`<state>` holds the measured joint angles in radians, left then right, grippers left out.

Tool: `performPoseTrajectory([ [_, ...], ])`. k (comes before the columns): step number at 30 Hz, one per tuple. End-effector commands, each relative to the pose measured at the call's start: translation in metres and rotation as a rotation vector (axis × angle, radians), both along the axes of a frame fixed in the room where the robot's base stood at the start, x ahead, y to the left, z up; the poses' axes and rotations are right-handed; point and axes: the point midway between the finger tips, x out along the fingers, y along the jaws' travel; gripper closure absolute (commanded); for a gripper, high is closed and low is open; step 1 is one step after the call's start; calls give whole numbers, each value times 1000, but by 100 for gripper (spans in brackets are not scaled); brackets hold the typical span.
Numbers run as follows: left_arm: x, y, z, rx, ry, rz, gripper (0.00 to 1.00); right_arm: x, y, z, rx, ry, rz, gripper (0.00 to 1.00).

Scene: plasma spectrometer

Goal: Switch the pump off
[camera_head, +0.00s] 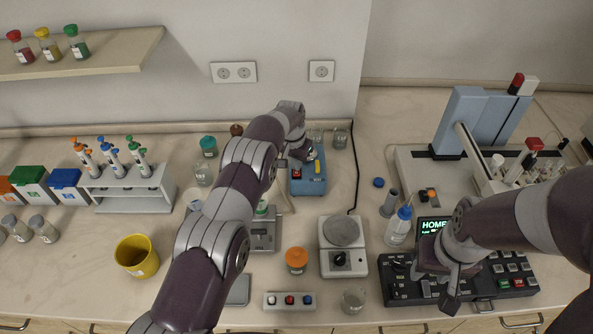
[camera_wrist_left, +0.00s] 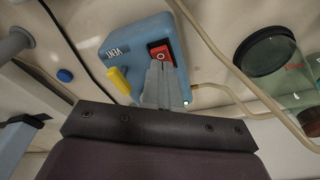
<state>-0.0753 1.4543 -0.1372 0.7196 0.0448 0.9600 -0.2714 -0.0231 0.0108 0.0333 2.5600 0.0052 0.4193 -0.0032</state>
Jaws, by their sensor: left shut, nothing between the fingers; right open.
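The pump is a small blue box (camera_head: 308,184) on the bench, with a red rocker switch (camera_head: 297,174) and a yellow lever on its top. In the left wrist view the pump (camera_wrist_left: 136,42) shows a "VENT" label beside its yellow lever (camera_wrist_left: 118,80), the red switch (camera_wrist_left: 158,50) with a white ring mark, and a small lit green light near a corner. My left gripper (camera_wrist_left: 157,66) is shut and empty, its tips at the switch and partly covering it; contact is unclear. My right gripper (camera_head: 449,284) is open over the black control panel (camera_head: 400,292), away from the pump.
A tube leaves the pump. In the left wrist view a dark-lidded jar (camera_wrist_left: 268,55) stands right of it.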

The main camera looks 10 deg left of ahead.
Motion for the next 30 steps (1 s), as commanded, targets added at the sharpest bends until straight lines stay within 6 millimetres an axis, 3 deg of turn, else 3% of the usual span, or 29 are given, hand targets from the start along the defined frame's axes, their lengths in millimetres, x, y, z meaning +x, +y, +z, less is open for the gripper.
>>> performPoseTrajectory([
  [30,0,0,-11,0,0,0,100,0,0,-11,0,0,0,57],
])
